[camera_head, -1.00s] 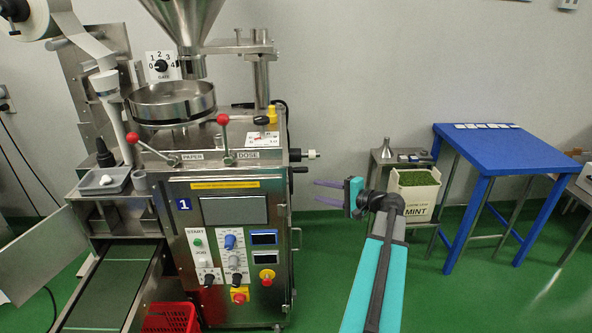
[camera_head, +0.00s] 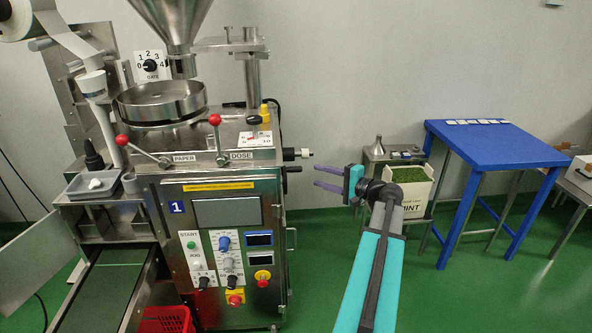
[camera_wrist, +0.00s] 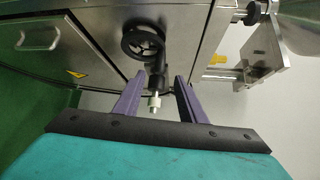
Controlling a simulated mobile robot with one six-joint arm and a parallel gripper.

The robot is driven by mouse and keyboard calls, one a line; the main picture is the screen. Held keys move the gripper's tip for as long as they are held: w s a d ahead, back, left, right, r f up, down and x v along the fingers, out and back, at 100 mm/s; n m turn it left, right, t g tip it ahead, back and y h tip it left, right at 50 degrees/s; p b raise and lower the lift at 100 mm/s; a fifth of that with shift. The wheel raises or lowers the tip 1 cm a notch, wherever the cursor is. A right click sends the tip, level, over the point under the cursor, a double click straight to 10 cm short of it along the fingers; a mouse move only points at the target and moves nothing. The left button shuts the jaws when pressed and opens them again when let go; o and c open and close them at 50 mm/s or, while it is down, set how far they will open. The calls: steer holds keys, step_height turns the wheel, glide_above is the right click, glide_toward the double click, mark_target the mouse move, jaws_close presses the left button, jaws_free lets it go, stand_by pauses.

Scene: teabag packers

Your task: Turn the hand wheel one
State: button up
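The hand wheel (camera_wrist: 143,42) is a dark round wheel on the side of the steel machine, seen in the wrist view above the fingers. A shaft with a pale end knob (camera_wrist: 154,102) sticks out near it, and shows between my finger tips in that view. In the head view this knob (camera_head: 306,153) is on the machine's right side. My gripper (camera_head: 330,178) points left toward the machine's right side, with a gap between. Its two purple fingers (camera_wrist: 157,88) are apart and hold nothing. The wheel's face is not clear in the head view.
The steel machine (camera_head: 225,185) carries red-knobbed levers and a control panel. A blue table (camera_head: 500,145) stands at the right, and a white MINT box (camera_head: 413,190) of green leaves is behind my arm.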

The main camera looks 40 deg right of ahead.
mark_target(300, 170)
steer(key=w, duration=0.4)
steer(key=w+f+p, duration=0.1)
steer(key=w, duration=0.2)
steer(key=w+a+p, duration=0.1)
steer(key=w, duration=0.3)
steer(key=shift+w+a+f, duration=0.1)
steer(key=shift+w+f, duration=0.2)
steer(key=shift+w, duration=0.05)
jaws_close()
